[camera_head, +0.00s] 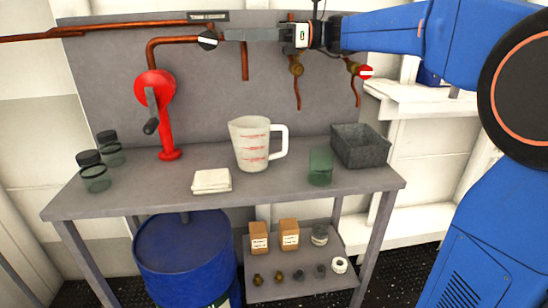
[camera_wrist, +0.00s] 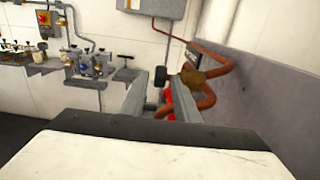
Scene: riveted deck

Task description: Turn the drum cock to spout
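In the wrist view the two grey fingers (camera_wrist: 160,88) stand apart with nothing gripped. The black knob (camera_wrist: 160,76) shows between and beyond the fingertips, with the brass cock body (camera_wrist: 193,77) beside the right finger. Whether they touch, I cannot tell.
A red hand pump (camera_head: 155,90) with a crank stands on the bench (camera_head: 290,190). A measuring jug (camera_head: 250,145), folded cloth (camera_head: 211,181), jars (camera_head: 95,178) and grey bin (camera_head: 360,147) are there too. A blue drum (camera_head: 185,260) stands below.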

